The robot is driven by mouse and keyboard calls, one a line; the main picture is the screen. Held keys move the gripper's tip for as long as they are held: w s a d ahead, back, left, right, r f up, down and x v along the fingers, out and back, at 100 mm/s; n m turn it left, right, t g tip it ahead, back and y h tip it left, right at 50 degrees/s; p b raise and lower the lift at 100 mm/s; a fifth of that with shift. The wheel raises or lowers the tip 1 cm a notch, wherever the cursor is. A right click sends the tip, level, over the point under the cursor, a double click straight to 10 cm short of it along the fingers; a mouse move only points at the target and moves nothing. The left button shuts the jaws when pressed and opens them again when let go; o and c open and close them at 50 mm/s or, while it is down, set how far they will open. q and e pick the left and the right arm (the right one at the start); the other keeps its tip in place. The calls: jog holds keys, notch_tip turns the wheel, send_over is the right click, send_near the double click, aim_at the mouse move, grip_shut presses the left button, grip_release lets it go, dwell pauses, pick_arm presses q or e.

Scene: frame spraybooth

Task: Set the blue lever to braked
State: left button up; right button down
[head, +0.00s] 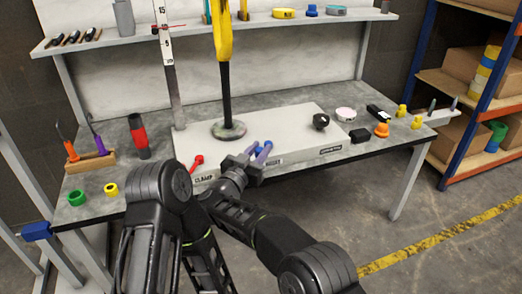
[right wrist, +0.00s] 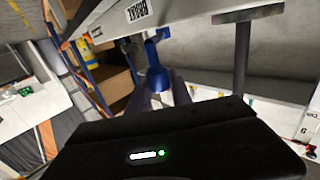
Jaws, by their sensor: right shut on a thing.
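The blue lever (head: 261,156) stands at the front edge of the pale panel box (head: 287,124) on the bench, and part of it is hidden by my gripper. In the right wrist view the blue lever (right wrist: 154,68) shows upright with its wider end between my fingers. My right gripper (head: 257,150) is shut on it; its fingers also show in the right wrist view (right wrist: 161,97). A label beside the lever is only partly readable. My left arm is in the head view, but its gripper does not show.
A red lever (head: 197,161) is left of the blue lever, by a "CLAMP" label. A black knob (head: 321,121) sits on the box's right part. A yellow-handled black post (head: 226,95) and a tall ruler (head: 167,60) rise behind. Orange (head: 382,130) and yellow pieces are at the right.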

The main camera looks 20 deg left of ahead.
jog(key=shift+r, duration=0.15)
jog(key=c, duration=1.1)
grip_release()
jog(key=shift+a, duration=0.1)
jog(key=shift+c, duration=0.2)
pick_arm(q)
jog(key=shift+s+a, duration=0.1)
